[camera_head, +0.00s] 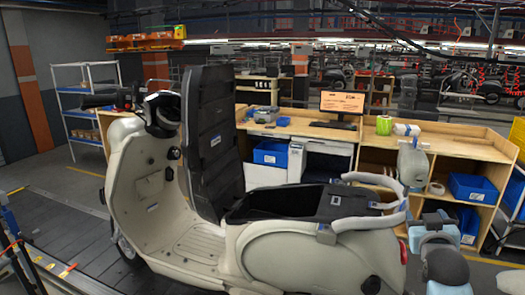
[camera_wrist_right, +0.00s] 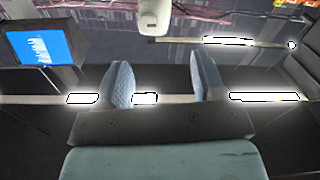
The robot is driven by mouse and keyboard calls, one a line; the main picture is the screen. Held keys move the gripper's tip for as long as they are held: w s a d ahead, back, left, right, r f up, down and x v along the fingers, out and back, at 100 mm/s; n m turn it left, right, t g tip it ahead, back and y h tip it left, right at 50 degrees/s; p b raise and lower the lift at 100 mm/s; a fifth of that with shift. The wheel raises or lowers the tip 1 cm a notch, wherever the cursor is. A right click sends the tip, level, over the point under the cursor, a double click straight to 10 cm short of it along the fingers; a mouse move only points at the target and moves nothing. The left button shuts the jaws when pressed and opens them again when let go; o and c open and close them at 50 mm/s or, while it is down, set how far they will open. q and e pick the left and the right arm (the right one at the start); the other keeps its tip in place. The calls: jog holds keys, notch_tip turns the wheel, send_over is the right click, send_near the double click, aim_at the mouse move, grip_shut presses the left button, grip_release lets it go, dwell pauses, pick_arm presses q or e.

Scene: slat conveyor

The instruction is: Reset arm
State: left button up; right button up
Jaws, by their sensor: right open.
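My right gripper (camera_wrist_right: 163,78) shows in the right wrist view with its two pale blue fingers wide apart and nothing between them. In the head view, parts of my right arm (camera_head: 437,232) stand at the lower right, beside the scooter's tail; I cannot make out its fingertips there. My left gripper is not in view. A cream scooter (camera_head: 290,258) stands in front of me in the head view. Its black seat (camera_head: 210,135) is raised upright, and the storage bay (camera_head: 285,203) behind it is open.
A wooden workbench (camera_head: 300,126) with a monitor (camera_head: 342,103) and blue bins (camera_head: 473,187) runs behind the scooter. A wheeled rack (camera_head: 88,110) stands at the back left. Floor at the left is mostly clear. A blue screen (camera_wrist_right: 40,45) shows in the wrist view.

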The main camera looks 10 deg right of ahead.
jog(key=s+a+f+n+g+y, duration=0.1)
jog(key=s+a+f+y, duration=0.2)
jog(key=s+a+f, duration=0.5)
jog(key=s+a+f+n+g+y, duration=0.15)
jog(key=a+f, duration=0.25)
jog(key=f, duration=0.8)
jog(key=s+a+f+n+g+y, duration=0.15)
jog(key=s+a+f+y, duration=0.35)
jog(key=f, duration=0.5)
jog(key=s+a+f+g, duration=0.1)
jog(key=s+a+f, duration=0.6)
jog(key=s, duration=0.5)
jog(key=shift+a+f+n+y, duration=0.25)
jog(key=shift+f+y, duration=0.2)
jog(key=shift+f, duration=0.25)
